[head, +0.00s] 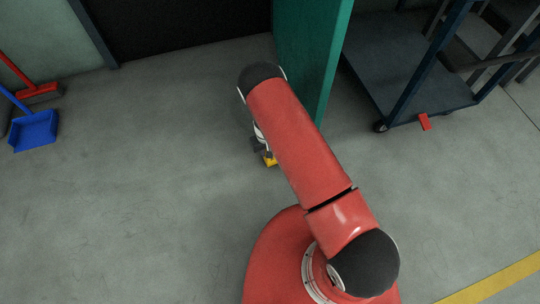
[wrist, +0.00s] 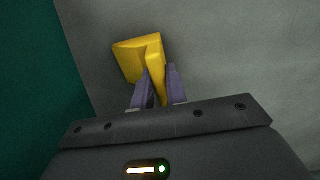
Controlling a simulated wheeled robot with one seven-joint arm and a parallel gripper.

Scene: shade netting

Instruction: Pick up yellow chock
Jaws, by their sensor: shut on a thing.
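The yellow chock (wrist: 138,50) is between the two purple-grey fingers of my gripper (wrist: 159,87) in the wrist view. The fingers are shut on its thin upright part, and its wider part extends to the left. In the head view only a small piece of the yellow chock (head: 270,161) shows beside my red arm, with a dark part of my gripper (head: 259,146) just above it. The arm hides the rest. I cannot tell whether the chock touches the floor.
A green upright panel (head: 312,50) stands close behind my arm. A dark blue cart (head: 400,60) is at the right, with a red piece (head: 425,122) by its wheel. A blue dustpan (head: 35,130) and red broom (head: 38,91) are at the left.

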